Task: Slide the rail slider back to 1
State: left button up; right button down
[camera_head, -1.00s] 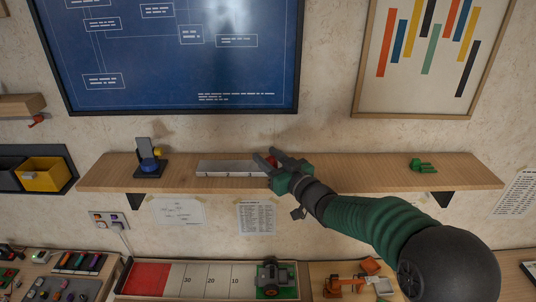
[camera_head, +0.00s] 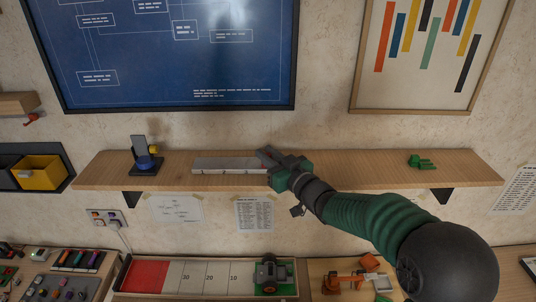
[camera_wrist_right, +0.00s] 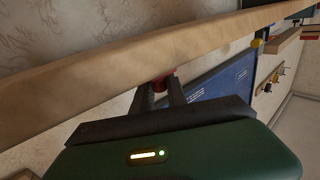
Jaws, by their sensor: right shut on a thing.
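The rail (camera_head: 230,164) is a pale grey bar lying along the wooden wall shelf, with faint marks on its front. The slider's red part (camera_wrist_right: 163,82) shows between my fingers in the right wrist view; in the head view it is mostly hidden by the gripper at the rail's right end. My right gripper (camera_head: 268,160) is shut on the red slider there. The numbers on the rail are too small to read. My left gripper is not in view.
A blue board (camera_head: 180,50) hangs above. A workbench with a numbered lane (camera_head: 205,278) lies below.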

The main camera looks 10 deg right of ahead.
jog(key=shift+r, duration=0.35)
dwell(0.5)
jog(key=shift+a, duration=0.1)
